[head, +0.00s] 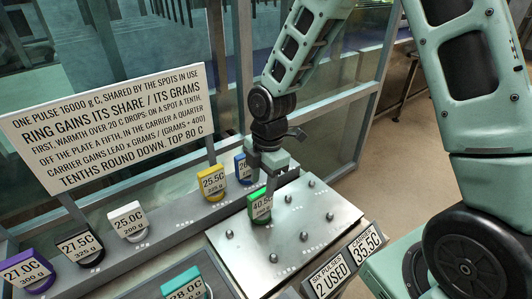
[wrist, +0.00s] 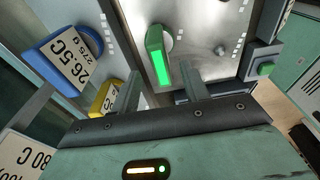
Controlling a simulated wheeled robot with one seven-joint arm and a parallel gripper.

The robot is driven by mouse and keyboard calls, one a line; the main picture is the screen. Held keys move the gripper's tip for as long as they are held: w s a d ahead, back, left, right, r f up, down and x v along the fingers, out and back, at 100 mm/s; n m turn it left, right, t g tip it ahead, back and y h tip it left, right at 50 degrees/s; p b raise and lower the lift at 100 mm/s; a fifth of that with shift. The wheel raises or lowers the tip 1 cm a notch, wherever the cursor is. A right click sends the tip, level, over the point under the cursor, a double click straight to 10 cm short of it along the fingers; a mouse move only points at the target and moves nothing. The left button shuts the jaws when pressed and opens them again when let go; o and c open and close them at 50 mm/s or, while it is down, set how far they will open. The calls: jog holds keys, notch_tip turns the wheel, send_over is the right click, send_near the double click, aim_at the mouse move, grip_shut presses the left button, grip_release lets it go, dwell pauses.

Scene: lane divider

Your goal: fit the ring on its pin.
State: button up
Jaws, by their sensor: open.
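The green ring (head: 257,211), with a tag reading 40.5C, is at the back left corner of the metal plate (head: 285,243). In the wrist view it shows edge-on as a bright green block (wrist: 159,57), beside a pale round piece. Whether it sits around a pin is hidden. Several short pins (head: 273,258) stand bare on the plate. My gripper (head: 270,180) is just above the green ring, pointing down. In the wrist view its two fingers (wrist: 158,92) are apart, with the green ring beyond the gap between them and nothing gripped.
A rail at the left holds a yellow ring (head: 212,185), a blue ring (head: 243,168), a white ring (head: 128,221), a black ring (head: 80,248) and a purple ring (head: 30,272). A teal ring (head: 185,285) is in front. A rules sign (head: 110,125) stands behind. A carrier display (head: 365,242) reads 35.5C.

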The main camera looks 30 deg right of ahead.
notch_tip(320, 180, up, 9)
jog(key=d, duration=0.1)
jog(key=shift+w+r, duration=0.1)
dwell(0.5)
jog(key=s+a+r+m, duration=0.1)
jog(key=s+a+m, duration=0.3)
jog(key=s, duration=0.6)
jog(key=s+a+r+m, duration=0.2)
jog(key=s+a+m, duration=0.2)
jog(key=s+m, duration=0.4)
jog(key=s, duration=0.3)
jog(key=shift+s+r+h, duration=0.15)
jog(key=shift+s+h, duration=0.1)
jog(key=shift+h, duration=0.15)
